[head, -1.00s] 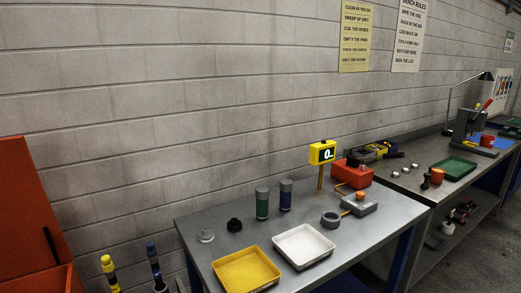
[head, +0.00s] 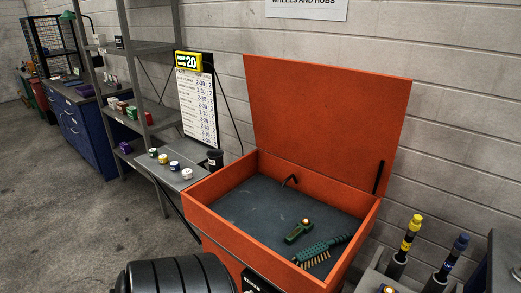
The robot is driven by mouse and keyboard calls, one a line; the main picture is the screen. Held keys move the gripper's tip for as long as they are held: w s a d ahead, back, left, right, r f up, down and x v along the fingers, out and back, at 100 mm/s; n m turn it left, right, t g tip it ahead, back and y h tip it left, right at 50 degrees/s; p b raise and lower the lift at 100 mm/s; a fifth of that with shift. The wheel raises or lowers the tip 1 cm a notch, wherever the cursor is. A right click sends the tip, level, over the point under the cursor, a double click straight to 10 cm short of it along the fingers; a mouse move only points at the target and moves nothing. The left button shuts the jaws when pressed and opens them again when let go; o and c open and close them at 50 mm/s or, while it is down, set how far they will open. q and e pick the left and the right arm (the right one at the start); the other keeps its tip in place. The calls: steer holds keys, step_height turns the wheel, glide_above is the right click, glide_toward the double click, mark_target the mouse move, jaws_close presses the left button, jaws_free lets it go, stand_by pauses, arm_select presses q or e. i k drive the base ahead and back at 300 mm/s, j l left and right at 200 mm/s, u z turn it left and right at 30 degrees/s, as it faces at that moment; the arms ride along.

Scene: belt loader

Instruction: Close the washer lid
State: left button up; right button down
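An orange washer (head: 194,208) stands against the wall in the middle of the head view. Its orange lid (head: 325,108) is open and stands nearly upright, tilted back toward the wall, with a dark stay at its right side. Neither of my grippers shows in the view.
A black ribbed cylinder (head: 175,275) stands in front of the washer at the bottom. Two dark bottles with yellow (head: 405,245) and blue (head: 447,260) tops stand to the right. A grey shelf (head: 150,125) and a chart (head: 197,105) are to the left. Open floor (head: 60,200) lies at the left.

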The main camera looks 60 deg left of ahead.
mark_target(343, 124)
steer(key=u, duration=1.95)
